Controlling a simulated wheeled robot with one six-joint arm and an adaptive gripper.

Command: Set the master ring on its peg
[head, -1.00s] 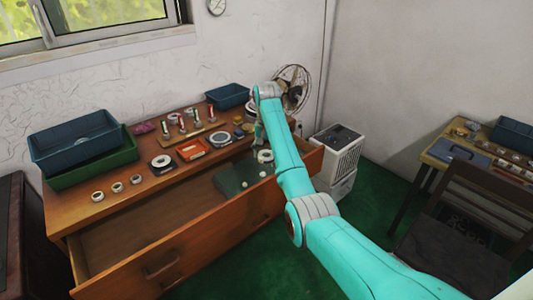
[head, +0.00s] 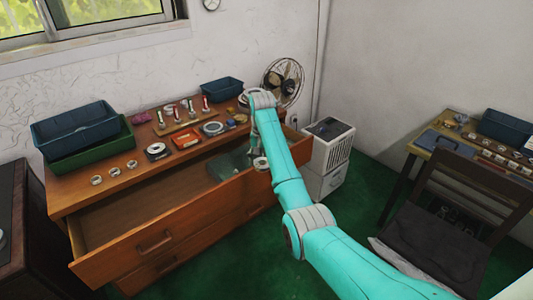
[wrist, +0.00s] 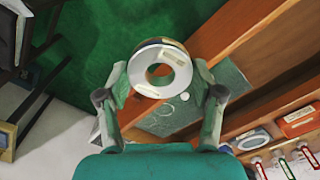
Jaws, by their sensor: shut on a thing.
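My gripper (wrist: 160,82) is shut on a thick pale ring (wrist: 177,58) with a dark band, hole facing the wrist camera. In the head view the held ring (head: 261,163) shows beside my arm, in front of the open drawer's front edge. A wooden peg board (head: 188,121) with several upright pegs, some red-topped, stands on the dresser top. Its pegs (wrist: 284,166) also show at the lower right of the wrist view. I cannot tell which peg is the master ring's.
The open drawer (head: 150,240) holds a green mat (wrist: 165,121) with small white round things. On the dresser top are small rings (head: 114,172), a dark-based ring (head: 157,151), an orange tray (head: 186,140) and stacked bins (head: 78,131). A fan (head: 283,80) stands behind my arm.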

